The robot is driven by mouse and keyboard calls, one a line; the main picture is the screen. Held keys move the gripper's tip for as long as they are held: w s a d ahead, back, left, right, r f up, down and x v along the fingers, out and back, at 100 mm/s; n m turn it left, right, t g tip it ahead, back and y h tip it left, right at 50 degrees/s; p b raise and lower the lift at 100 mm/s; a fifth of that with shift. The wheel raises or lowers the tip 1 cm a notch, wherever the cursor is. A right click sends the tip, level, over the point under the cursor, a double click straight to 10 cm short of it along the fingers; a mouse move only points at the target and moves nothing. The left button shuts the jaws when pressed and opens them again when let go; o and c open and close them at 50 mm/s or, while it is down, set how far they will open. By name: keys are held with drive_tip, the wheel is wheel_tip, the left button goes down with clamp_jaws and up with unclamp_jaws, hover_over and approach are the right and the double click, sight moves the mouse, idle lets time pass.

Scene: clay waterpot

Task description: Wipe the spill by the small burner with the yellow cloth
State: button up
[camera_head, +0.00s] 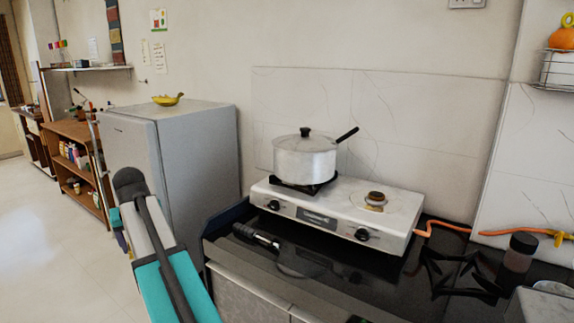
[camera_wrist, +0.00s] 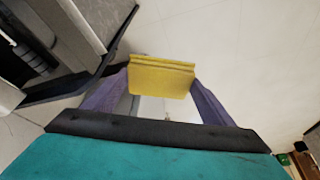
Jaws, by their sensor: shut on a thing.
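My gripper (camera_wrist: 162,82) is shut on the yellow cloth (camera_wrist: 160,75), which is folded into a thick pad between the two purple fingers in the wrist view. In the head view, my arm is at the lower left, in front of the fridge and left of the counter; the cloth is mostly hidden there. The small burner (camera_head: 375,199), with a brass and brown cap, is bare on the right side of the white stove (camera_head: 335,213). I cannot clearly make out a spill; glossy dark reflections cover the counter around the stove.
A lidded pot (camera_head: 305,160) stands on the stove's left burner, its handle pointing right. A black torch (camera_head: 256,237) lies on the dark counter (camera_head: 330,268) before the stove. An orange hose (camera_head: 445,227) and a dark-lidded jar (camera_head: 520,252) are at right. The grey fridge (camera_head: 205,155) stands left.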

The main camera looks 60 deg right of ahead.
drive_tip(key=s+d+r+m+g+h+p, duration=0.1)
drive_tip(key=s+d+r+m+p, duration=0.15)
drive_tip(key=s+d, duration=0.6)
drive_tip(key=s+d+r+m+p, duration=0.2)
drive_tip(key=s+d+p, duration=0.2)
drive_tip(key=d, duration=1)
drive_tip(key=s+d+r+m+g+h+p, duration=0.15)
drive_tip(key=s+d+m+p, duration=0.35)
drive_tip(key=d, duration=0.6)
drive_tip(key=s+d+r+m+p, duration=0.1)
drive_tip(key=s+d+p, duration=0.1)
drive_tip(key=s+d, duration=0.5)
drive_tip(key=s+d+r+m+g+p, duration=0.1)
drive_tip(key=s+d, duration=0.5)
drive_tip(key=s, duration=0.8)
drive_tip(key=s+d+r+m+g+p, duration=0.1)
drive_tip(key=s+d+r+m+p, duration=0.1)
drive_tip(key=s+d+p, duration=0.2)
drive_tip(key=s+d, duration=0.3)
drive_tip(key=s, duration=0.4)
drive_tip(key=shift+d+r, duration=0.2)
drive_tip(key=shift+d, duration=0.1)
drive_tip(key=shift+s+f+m+y, duration=0.1)
drive_tip(key=shift+m+y, duration=0.15)
